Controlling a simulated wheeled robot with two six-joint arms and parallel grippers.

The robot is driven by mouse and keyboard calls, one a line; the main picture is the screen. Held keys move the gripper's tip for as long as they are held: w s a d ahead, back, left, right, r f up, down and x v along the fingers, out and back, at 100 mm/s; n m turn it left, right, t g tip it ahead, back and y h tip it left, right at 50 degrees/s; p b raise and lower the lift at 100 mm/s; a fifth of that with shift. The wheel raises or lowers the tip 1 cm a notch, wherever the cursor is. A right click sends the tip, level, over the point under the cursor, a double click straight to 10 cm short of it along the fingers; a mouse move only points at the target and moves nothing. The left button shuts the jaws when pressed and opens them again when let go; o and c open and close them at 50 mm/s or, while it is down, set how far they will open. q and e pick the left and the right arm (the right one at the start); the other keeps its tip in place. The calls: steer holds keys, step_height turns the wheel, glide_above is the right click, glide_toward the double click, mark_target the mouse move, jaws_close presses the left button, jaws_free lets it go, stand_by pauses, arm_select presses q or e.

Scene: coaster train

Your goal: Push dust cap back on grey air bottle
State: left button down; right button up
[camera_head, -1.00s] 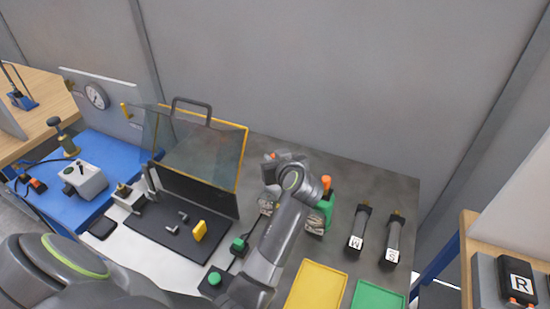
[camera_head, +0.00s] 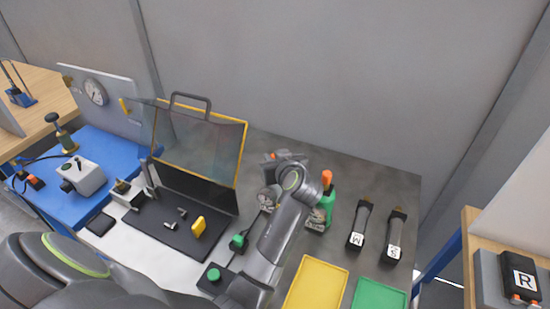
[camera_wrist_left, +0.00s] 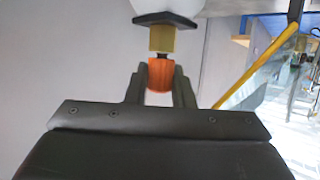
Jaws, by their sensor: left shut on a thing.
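In the left wrist view an orange dust cap (camera_wrist_left: 160,75) sits between the fingers of my left gripper (camera_wrist_left: 161,88), which is shut on it. Just beyond the cap are a short dark stem (camera_wrist_left: 161,56), a brass fitting (camera_wrist_left: 162,39) and a black collar (camera_wrist_left: 165,19). They lead to the pale rounded end of the air bottle (camera_wrist_left: 170,5), cut off by the top edge. The cap is in line with the stem and close to it; I cannot tell how far on it sits. In the head view my left wrist hides the fingers and most of the bottle. My right gripper is not in view.
A green bottle with an orange top (camera_head: 322,208) stands right beside my left wrist. Two dark labelled items (camera_head: 359,226) (camera_head: 394,238) lie further right. A yellow tray (camera_head: 316,283) and green tray (camera_head: 379,295) are in front. A raised clear guard (camera_head: 200,140) stands left.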

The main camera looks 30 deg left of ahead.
arm_select(q)
steer(key=shift+f, duration=0.3)
steer(key=c, duration=1.2)
jaws_free()
steer(key=shift+o, duration=0.2)
